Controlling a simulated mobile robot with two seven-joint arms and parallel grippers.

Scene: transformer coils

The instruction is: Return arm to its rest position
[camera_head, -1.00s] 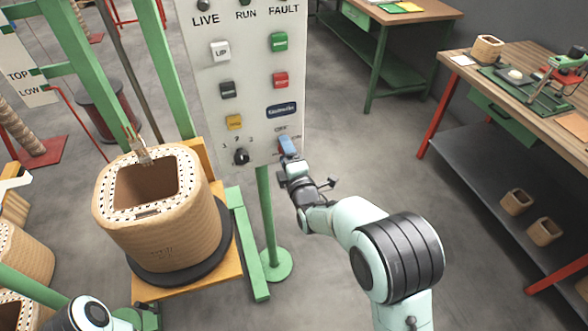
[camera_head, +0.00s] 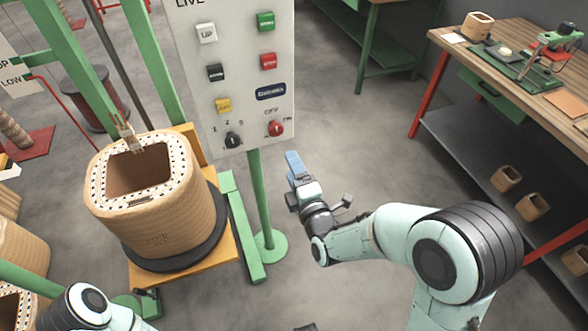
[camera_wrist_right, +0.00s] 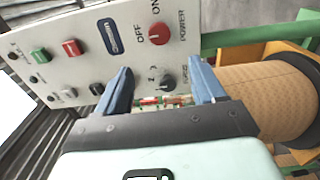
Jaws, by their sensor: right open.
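My right arm (camera_head: 365,240) reaches in from the lower right. Its gripper (camera_head: 293,165) has blue fingers and hangs in free air below and in front of the grey control panel (camera_head: 190,130). In the right wrist view the two fingers (camera_wrist_right: 163,85) stand apart with nothing between them, so it is open. The red power knob (camera_head: 275,129) is clear of the gripper; it also shows in the wrist view (camera_wrist_right: 160,33). Part of my left arm (camera_head: 88,303) shows at the lower left; its gripper is not clearly visible.
A woven coil (camera_head: 160,215) stands on a black disc and yellow base left of the panel post (camera_head: 262,200). A wooden workbench (camera_head: 510,65) with a lower shelf is at the right. Open grey floor lies between post and bench.

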